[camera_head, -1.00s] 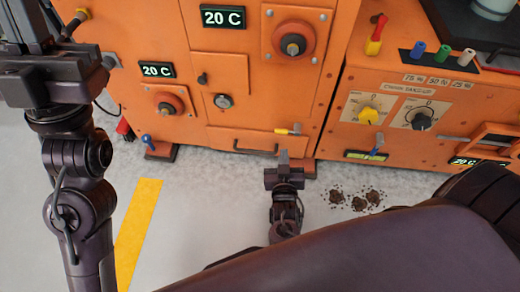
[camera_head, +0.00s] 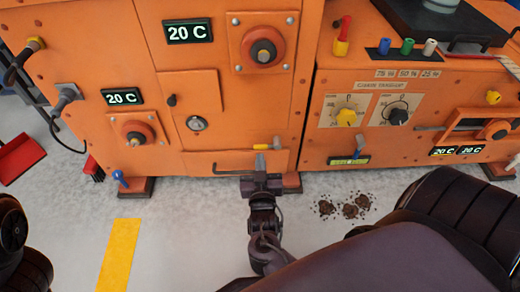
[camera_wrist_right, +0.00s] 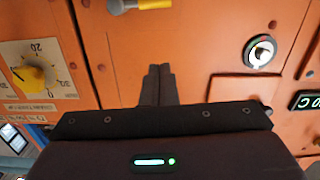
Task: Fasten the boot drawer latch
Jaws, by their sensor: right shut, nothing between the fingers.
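The boot drawer (camera_head: 225,162) is the low orange panel with a dark bar handle, at the bottom of the orange cabinet. A small latch with a yellow grip (camera_head: 263,147) and a grey end lies roughly level at its upper right edge. The latch also shows at the top of the right wrist view (camera_wrist_right: 150,4), partly cut off. My right gripper (camera_head: 261,177) is shut and empty, just below the latch in the head view. Its closed fingers (camera_wrist_right: 160,82) point at the orange front, apart from the latch in the wrist view. My left gripper is out of view.
A blue-handled valve (camera_head: 120,178) stands at the cabinet's left foot. A control box with a yellow knob (camera_head: 346,117) adjoins on the right. Brown debris (camera_head: 350,207) lies on the floor at right. A yellow floor stripe (camera_head: 119,255) and bare floor are at left.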

